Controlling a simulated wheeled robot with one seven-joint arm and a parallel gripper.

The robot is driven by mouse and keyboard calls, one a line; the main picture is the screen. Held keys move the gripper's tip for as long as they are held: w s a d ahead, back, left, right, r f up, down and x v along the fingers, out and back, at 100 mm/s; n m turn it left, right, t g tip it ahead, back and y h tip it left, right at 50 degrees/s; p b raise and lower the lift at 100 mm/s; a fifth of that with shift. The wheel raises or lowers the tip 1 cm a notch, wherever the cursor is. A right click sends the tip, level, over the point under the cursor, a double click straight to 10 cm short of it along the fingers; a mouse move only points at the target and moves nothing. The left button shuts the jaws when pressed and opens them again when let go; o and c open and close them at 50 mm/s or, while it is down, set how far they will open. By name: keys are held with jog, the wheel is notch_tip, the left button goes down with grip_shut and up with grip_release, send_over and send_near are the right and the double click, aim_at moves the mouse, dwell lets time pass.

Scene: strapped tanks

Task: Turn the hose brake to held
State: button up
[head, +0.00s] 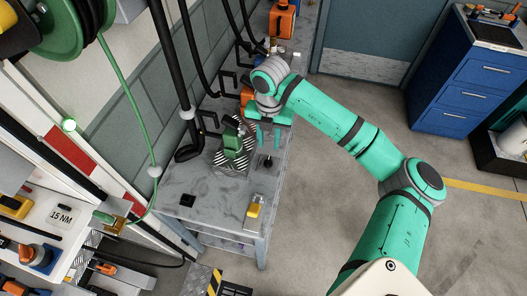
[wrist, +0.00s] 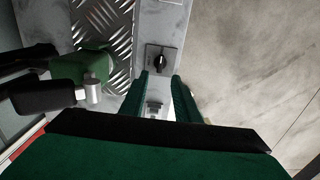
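A small black rotary knob (head: 268,161) on a grey plate sits near the right edge of the grey bench. It fits the hose brake, but I see no readable label. In the wrist view the knob (wrist: 160,62) lies just past my fingertips, with a pale mark on it. My gripper (head: 267,147) points down above the knob. In the wrist view its two green fingers (wrist: 161,76) are apart, with nothing held between them. The knob looks clear of the fingers; the exact height gap is hard to tell.
A green fitting (head: 236,143) with black handles stands on tread plate left of the knob, close to my gripper. A yellow padlock-like item (head: 255,207) lies nearer on the bench (head: 215,185). A green hose reel (head: 72,25) hangs upper left. Floor right of the bench is clear.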

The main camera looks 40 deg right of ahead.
aim_at(269, 161)
notch_tip(269, 161, down, 10)
jog(key=shift+s+r, duration=0.1)
jog(key=shift+s, duration=0.05)
dwell(0.3)
grip_shut()
